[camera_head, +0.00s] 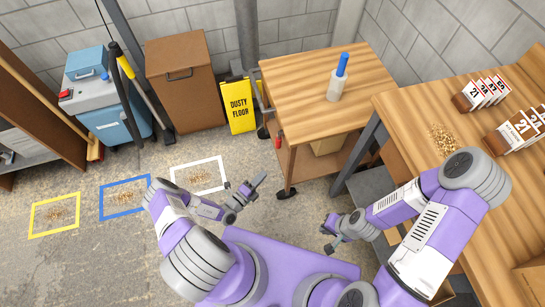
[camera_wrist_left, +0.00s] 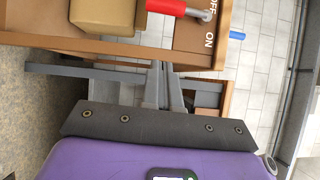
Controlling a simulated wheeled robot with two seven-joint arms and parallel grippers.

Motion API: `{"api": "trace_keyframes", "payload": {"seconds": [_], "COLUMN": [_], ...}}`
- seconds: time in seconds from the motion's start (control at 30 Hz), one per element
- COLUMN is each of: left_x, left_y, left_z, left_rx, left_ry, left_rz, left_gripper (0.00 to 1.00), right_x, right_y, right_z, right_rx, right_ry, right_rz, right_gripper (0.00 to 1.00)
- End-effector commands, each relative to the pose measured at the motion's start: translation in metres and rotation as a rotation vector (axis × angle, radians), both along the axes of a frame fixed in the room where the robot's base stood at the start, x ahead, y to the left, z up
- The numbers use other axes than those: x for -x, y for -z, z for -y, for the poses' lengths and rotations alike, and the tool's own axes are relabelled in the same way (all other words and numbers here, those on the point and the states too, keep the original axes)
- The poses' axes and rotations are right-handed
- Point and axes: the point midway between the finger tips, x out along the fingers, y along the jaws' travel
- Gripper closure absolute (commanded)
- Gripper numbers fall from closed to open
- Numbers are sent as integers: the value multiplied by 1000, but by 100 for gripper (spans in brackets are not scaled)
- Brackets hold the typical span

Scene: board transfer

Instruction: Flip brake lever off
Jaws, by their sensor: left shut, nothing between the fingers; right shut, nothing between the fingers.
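The brake lever (camera_head: 278,137) is a small red handle on the left side of the wooden cart (camera_head: 310,85). In the left wrist view the red lever (camera_wrist_left: 180,7) shows at the top edge, with a grey pivot beside the printed words OFF and ON. Its handle points left from the pivot, and part of it is cut off by the frame. My left gripper (camera_head: 255,188) is shut and empty, below and left of the lever and apart from it. Its fingers (camera_wrist_left: 165,85) point toward the cart. My right gripper (camera_head: 328,238) is shut and empty, low in front of the cart.
A cardboard box (camera_wrist_left: 105,15) sits on the cart's lower shelf. A bottle with a blue top (camera_head: 339,78) stands on the cart. A yellow floor sign (camera_head: 238,106) is left of the cart. A wooden workbench (camera_head: 480,190) is at the right. The floor left of the cart is open.

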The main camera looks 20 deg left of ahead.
Motion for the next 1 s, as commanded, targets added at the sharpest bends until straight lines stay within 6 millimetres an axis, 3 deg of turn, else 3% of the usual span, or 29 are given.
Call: {"api": "trace_keyframes", "payload": {"seconds": [0.17,0.57,0.8,1.0], "left_x": [-18,-95,-123,-129], "left_y": [1,0,-1,-3], "left_z": [4,37,22,19], "left_rx": [11,8,6,7], "left_ry": [-17,-12,-14,-13], "left_rz": [2,3,0,0], "left_gripper": [100,100,100,100], "right_x": [0,0,0,0], "right_y": [4,22,32,33], "right_z": [0,0,0,0], "right_rx": [0,0,0,0], "right_ry": [0,0,0,0], "right_rz": [0,0,0,0], "right_gripper": [100,100,100,100]}}
